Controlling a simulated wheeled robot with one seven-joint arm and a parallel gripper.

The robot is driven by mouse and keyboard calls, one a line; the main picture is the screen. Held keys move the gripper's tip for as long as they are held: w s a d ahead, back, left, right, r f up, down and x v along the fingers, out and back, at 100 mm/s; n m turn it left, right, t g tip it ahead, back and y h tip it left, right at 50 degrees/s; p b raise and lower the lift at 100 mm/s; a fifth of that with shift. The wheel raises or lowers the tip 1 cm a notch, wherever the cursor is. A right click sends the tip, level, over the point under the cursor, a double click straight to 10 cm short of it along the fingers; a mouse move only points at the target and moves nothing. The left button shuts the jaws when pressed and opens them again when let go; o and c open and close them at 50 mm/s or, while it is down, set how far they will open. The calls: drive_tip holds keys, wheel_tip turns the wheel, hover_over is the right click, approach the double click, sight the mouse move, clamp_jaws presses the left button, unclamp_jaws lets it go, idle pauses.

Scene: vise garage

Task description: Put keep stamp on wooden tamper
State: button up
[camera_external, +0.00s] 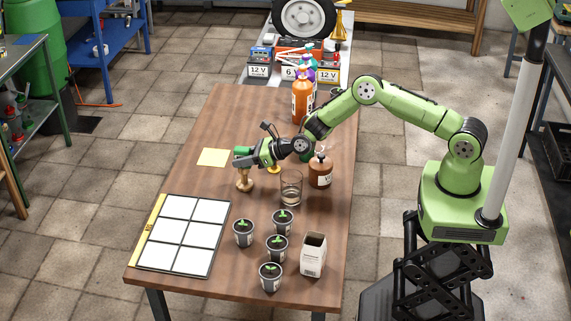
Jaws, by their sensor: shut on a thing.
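My gripper (243,156) reaches left over the middle of the wooden table, pointing left and roughly level. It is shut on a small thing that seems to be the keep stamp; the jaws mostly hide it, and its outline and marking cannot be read. The wooden tamper (244,182), light brown with a narrow waist and a wider foot, stands upright on the table right below the jaws. The jaws hide its top. I cannot tell whether the held thing touches the tamper or hangs just above it.
A glass (290,188) and brown bottle (320,171) stand right of the tamper, with a small yellow thing (274,169) nearby. Several potted seedlings (277,247), a white carton (313,255) and a white-panelled board (182,233) are in front.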

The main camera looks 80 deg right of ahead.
drive_tip(key=shift+f, duration=0.15)
drive_tip(key=o, duration=1)
